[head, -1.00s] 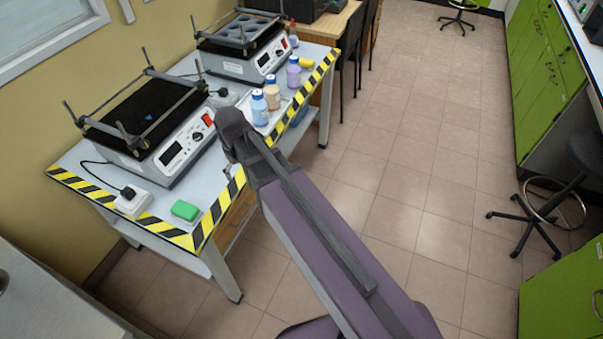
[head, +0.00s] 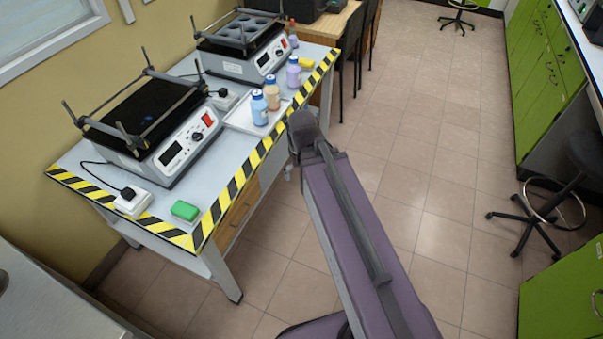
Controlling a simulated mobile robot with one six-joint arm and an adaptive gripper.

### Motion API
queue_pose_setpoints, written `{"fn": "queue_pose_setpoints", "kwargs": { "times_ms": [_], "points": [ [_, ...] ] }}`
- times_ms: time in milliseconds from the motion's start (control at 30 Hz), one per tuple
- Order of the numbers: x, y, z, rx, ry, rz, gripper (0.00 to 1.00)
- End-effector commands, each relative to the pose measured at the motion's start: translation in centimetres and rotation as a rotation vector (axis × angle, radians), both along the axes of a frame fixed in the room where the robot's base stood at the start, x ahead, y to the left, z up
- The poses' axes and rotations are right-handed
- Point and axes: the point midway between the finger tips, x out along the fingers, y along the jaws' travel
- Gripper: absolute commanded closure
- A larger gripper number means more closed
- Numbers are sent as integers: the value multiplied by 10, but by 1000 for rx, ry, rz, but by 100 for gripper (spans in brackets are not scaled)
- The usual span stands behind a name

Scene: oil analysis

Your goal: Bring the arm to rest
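My arm, purple and dark grey, reaches up from the bottom of the head view. Its visible far end is a dark grey joint just off the front edge of the striped table (head: 95,165), over the tiled floor. My gripper does not show in this view, so I cannot see whether it holds anything.
On the table are two shaker machines (head: 175,150) (head: 262,62), a white tray (head: 238,121) with bottles (head: 259,108), a green sponge (head: 185,210) and a white socket box (head: 132,201). Stools (head: 545,200) and green cabinets (head: 548,75) stand right. The middle floor is clear.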

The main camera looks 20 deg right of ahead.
Motion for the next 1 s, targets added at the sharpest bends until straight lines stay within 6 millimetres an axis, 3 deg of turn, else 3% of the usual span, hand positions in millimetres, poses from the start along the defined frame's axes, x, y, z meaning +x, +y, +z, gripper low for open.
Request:
{"fn": "queue_pose_setpoints", "kwargs": {
  "times_ms": [167,533,1000],
  "points": [
    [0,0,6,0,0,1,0],
    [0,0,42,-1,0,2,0],
    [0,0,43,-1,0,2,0]
  ]
}}
